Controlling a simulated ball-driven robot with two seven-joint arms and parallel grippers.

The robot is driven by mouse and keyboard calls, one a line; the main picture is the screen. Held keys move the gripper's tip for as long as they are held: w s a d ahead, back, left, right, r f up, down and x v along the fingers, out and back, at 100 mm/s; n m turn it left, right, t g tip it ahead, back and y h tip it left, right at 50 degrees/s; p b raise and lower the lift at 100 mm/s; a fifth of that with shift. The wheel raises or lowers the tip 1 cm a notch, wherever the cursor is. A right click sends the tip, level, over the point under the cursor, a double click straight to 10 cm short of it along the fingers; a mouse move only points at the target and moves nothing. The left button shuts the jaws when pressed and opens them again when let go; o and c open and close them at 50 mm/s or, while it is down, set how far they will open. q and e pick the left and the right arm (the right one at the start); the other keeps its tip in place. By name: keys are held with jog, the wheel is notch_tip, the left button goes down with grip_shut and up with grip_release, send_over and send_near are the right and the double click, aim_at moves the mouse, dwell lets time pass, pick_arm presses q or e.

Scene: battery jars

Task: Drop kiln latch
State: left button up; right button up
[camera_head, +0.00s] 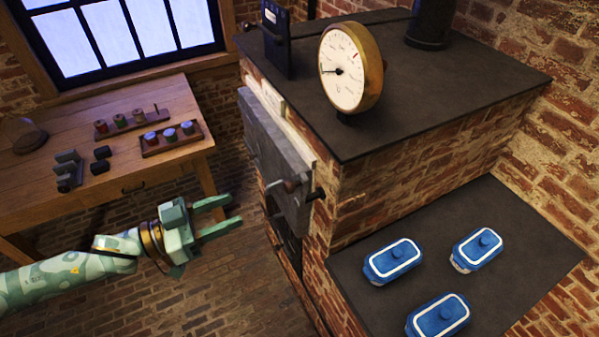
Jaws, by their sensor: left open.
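The brick kiln (375,185) stands right of centre with a dark flat top. Its grey metal door (275,140) is on the left face, and a pale strip shows along the door's upper right edge. The latch (291,185), a small dark handle, is low on the door near a dark peg (317,194) on the kiln's brick corner. I cannot tell whether the latch sits in a catch. My left gripper (236,209) is open and empty, left of the latch and apart from it, its fingers pointing right. My right gripper is not in view.
A round gauge (343,68) and a dark box (277,40) stand on the kiln top. Blue lidded jars (394,261) sit on the lower dark ledge (480,210). Open brick floor lies between table and kiln.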

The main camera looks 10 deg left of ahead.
aim_at(300, 180)
pick_arm(q)
jog(key=p+x, duration=0.2)
jog(key=x, duration=1.4)
jog(key=shift+d, duration=0.1)
jog(key=shift+c, duration=0.3)
grip_shut()
